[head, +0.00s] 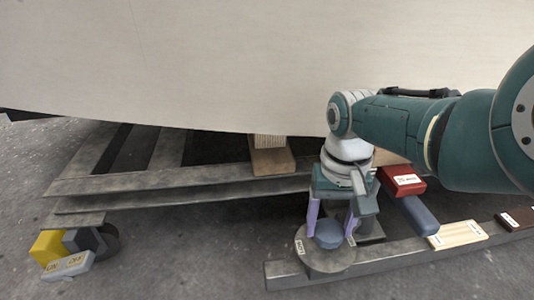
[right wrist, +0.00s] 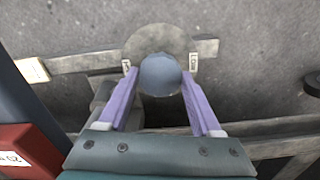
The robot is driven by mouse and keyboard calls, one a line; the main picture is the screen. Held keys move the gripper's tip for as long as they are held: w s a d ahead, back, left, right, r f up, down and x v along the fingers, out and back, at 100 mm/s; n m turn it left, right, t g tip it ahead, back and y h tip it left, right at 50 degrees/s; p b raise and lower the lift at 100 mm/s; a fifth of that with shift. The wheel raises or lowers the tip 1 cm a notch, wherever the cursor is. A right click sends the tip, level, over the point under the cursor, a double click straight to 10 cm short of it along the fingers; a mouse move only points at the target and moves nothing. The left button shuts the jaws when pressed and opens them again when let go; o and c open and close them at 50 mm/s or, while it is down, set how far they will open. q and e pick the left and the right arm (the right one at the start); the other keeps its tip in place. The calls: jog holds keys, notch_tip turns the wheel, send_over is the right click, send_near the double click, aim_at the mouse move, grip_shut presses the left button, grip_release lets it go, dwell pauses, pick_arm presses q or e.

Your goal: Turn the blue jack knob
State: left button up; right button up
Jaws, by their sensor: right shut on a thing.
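The blue jack knob (head: 328,235) is a short round cap on a grey disc (head: 325,262) at the lower middle right of the head view. It also shows in the right wrist view (right wrist: 160,75), with the disc (right wrist: 160,36) behind it. My right gripper (head: 331,228) reaches down from above, its purple fingers on either side of the knob. In the right wrist view the gripper (right wrist: 159,76) is shut on the knob, one fingertip at each side. Small white labels sit on the disc's left and right. My left gripper is in neither view.
A large pale hull (head: 220,70) hangs over the grey metal frame (head: 180,182). A wooden block (head: 271,160) stands under it. A red box (head: 402,181), a blue bar (head: 415,215) and a light wood block (head: 457,235) lie right of the knob.

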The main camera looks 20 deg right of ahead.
aim_at(329, 229)
jog(key=n, duration=0.6)
jog(key=shift+n, duration=2)
jog(key=o, duration=1.4)
jog(key=shift+p, duration=0.3)
jog(key=shift+r+p, duration=0.5)
jog(key=shift+r, duration=0.05)
notch_tip(329, 229, up, 9)
jog(key=p, duration=0.8)
jog(key=shift+f+p, duration=0.1)
jog(key=shift+p, duration=0.3)
